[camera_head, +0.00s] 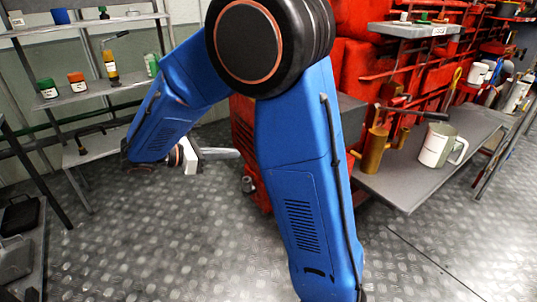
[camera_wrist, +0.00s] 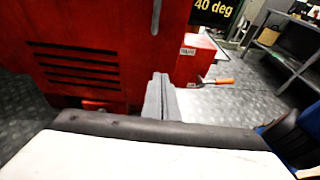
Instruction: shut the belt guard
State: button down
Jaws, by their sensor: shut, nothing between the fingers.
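A red louvred panel (camera_wrist: 80,55) fills the left of the wrist view and looks like the belt guard. Its lower right edge is close to my gripper (camera_wrist: 160,95), whose grey fingers are together and empty. I cannot tell whether the fingers touch the panel. In the head view a red louvred part (camera_head: 243,138) shows left of my blue arm, mostly hidden behind it. My gripper (camera_head: 222,153) there points right, towards this red part, low above the floor. How far the guard stands open cannot be made out.
A smaller red box (camera_wrist: 196,60), an orange-handled tool (camera_wrist: 212,81) and a dark "40 deg" sign (camera_wrist: 215,12) are beyond the panel. A grey bench (camera_head: 425,170) with a mug (camera_head: 436,146) stands right. Shelves (camera_head: 90,95) stand left. The patterned floor (camera_head: 150,235) between is clear.

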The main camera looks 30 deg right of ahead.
jog(key=w+r+x, duration=0.1)
jog(key=x, duration=1.2)
jog(key=shift+s+d, duration=0.5)
jog(key=shift+d, duration=0.1)
jog(key=d, duration=0.5)
jog(key=shift+s+d, duration=0.15)
jog(key=shift+s, duration=0.15)
